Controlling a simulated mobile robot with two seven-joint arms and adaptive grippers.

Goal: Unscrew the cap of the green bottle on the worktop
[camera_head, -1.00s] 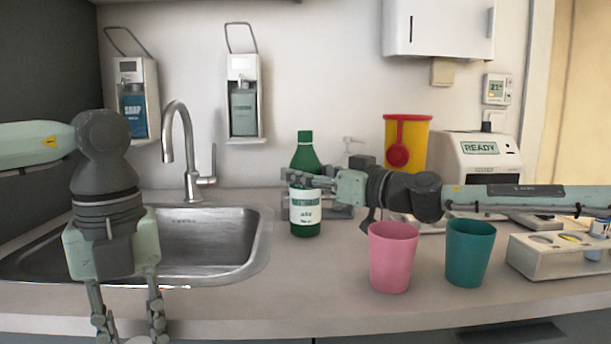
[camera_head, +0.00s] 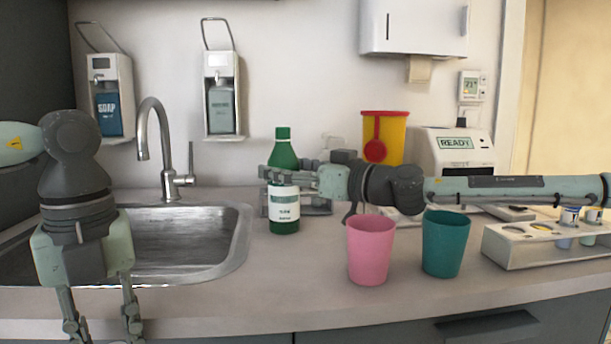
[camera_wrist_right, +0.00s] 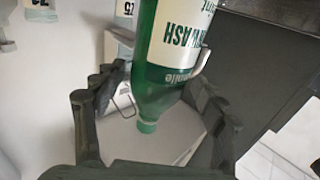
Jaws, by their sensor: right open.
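The green bottle (camera_head: 285,224) stands upright on the worktop, right of the sink, with a white label. Its green cap (camera_head: 283,133) is on top. In the right wrist view the bottle (camera_wrist_right: 165,90) appears upside down, with its cap (camera_wrist_right: 147,127) at the lower end. My right gripper (camera_head: 277,181) reaches in from the right at the bottle's upper body, below the cap. It is open, with its fingers (camera_wrist_right: 158,105) on either side of the bottle; I cannot tell whether they touch it. My left gripper (camera_head: 102,322) hangs open and empty in front of the sink.
A pink cup (camera_head: 369,252) and a teal cup (camera_head: 444,246) stand below my right forearm, near the front. A tube rack (camera_head: 530,253) is at the right. The sink (camera_head: 190,245) and tap (camera_head: 166,150) are left of the bottle. A yellow bin (camera_head: 393,135) stands behind.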

